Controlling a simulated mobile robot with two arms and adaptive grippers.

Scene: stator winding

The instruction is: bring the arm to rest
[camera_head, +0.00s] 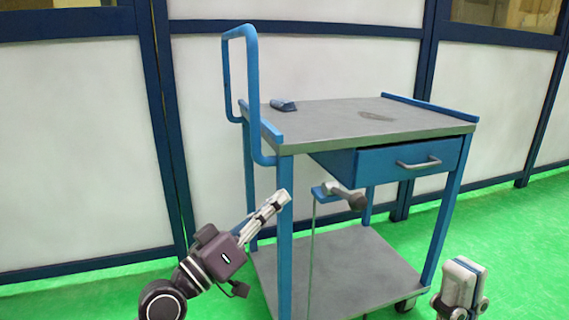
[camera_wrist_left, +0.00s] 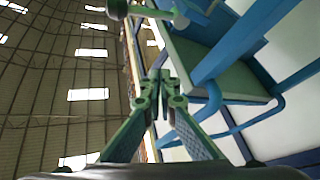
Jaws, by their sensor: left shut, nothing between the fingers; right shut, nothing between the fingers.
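My left gripper (camera_head: 281,197) is shut and empty in the head view. It points up and to the right, in front of the cart's left front leg. Its closed fingers (camera_wrist_left: 163,76) also show in the left wrist view, with nothing between them. My right gripper (camera_head: 462,264) stands at the lower right edge of the head view, upright, shut and empty. It is to the right of the cart and apart from it.
A blue and grey cart (camera_head: 345,120) stands ahead, with its drawer (camera_head: 400,162) partly open. A small dark item (camera_head: 283,105) and a flat item (camera_head: 376,116) lie on top. A grey-headed tool (camera_head: 345,196) hangs below the drawer. White panels (camera_head: 80,160) stand behind; green floor lies right.

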